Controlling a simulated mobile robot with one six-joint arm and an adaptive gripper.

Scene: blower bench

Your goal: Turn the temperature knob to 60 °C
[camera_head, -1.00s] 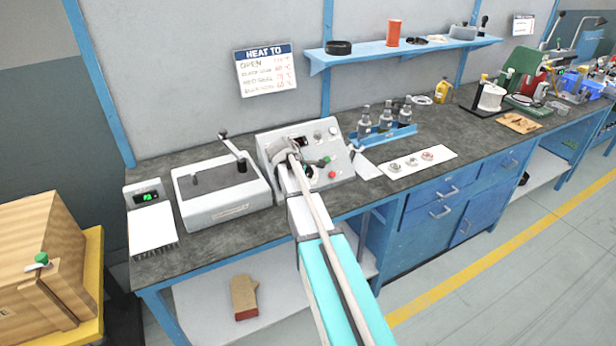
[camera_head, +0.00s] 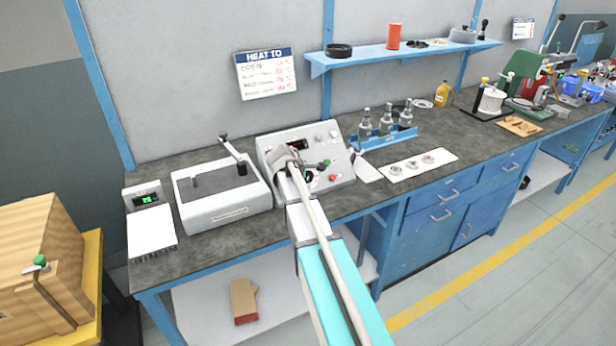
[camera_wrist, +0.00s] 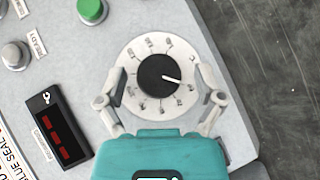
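The temperature knob (camera_wrist: 158,75) is black with a white pointer line, set in a round white dial (camera_wrist: 135,92) with marks around its edge. In the wrist view the pointer aims right and slightly down; the dial figures are too small to read surely. My gripper (camera_wrist: 161,71) is open, its fingers on either side of the knob with gaps to it. In the head view my gripper (camera_head: 287,160) is in front of the grey control box (camera_head: 341,165) and hides much of the dial. A dark display (camera_wrist: 55,128) with red digits, unreadable, sits beside the dial.
A green button (camera_wrist: 92,10) and a grey knob (camera_wrist: 15,55) are near the dial. A "HEAT TO" sign (camera_head: 266,76) hangs on the wall. A grey press-like device (camera_head: 222,190) stands left of the box; bottles (camera_head: 386,118) and a white mat (camera_head: 440,160) are to its right.

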